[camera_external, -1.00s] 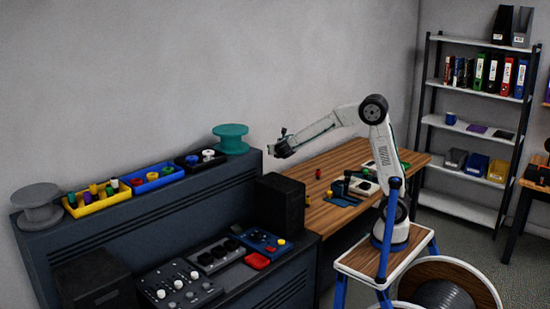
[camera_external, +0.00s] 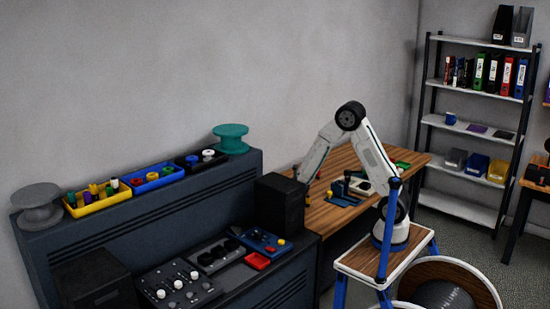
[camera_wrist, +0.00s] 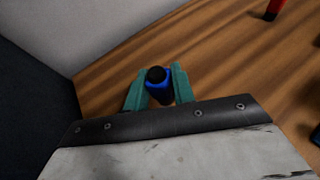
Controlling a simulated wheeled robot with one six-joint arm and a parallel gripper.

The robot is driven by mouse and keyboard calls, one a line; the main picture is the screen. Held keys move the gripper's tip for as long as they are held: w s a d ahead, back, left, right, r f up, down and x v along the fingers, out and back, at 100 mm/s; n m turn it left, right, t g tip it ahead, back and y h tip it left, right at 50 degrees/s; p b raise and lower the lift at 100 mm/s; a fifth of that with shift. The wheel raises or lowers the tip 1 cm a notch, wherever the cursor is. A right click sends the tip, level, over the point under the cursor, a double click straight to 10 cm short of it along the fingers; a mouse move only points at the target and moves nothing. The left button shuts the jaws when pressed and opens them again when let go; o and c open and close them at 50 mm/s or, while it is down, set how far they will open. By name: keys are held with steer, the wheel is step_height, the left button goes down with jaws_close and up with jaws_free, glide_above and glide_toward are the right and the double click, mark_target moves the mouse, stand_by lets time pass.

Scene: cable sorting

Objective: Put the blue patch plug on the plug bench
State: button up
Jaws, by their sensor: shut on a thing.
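The blue patch plug (camera_wrist: 158,86), blue with a black end, stands between the teal fingers of my gripper (camera_wrist: 158,88) in the wrist view. The fingers are shut on its two sides. Wooden tabletop lies below it; I cannot tell whether the plug touches it. In the external view my gripper (camera_external: 299,180) is low over the left part of the wooden bench (camera_external: 318,219), behind a black box, and its fingertips and the plug are hidden or too small to make out there. I cannot tell for sure that this bench is the plug bench.
The black box (camera_external: 279,203) stands close beside my gripper, left of it. A red item (camera_wrist: 272,10) stands on the wood at the wrist view's upper right. A blue holder (camera_external: 343,200) sits on the bench. Bare wood lies between them.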

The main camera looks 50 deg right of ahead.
steer(key=w, duration=0.8)
steer(key=w+f, duration=0.1)
steer(key=w, duration=0.3)
steer(key=shift+w, duration=0.15)
steer(key=shift+w+f, duration=0.1)
steer(key=shift+f, duration=1.7)
steer(key=shift+f, duration=0.15)
steer(key=o, duration=1)
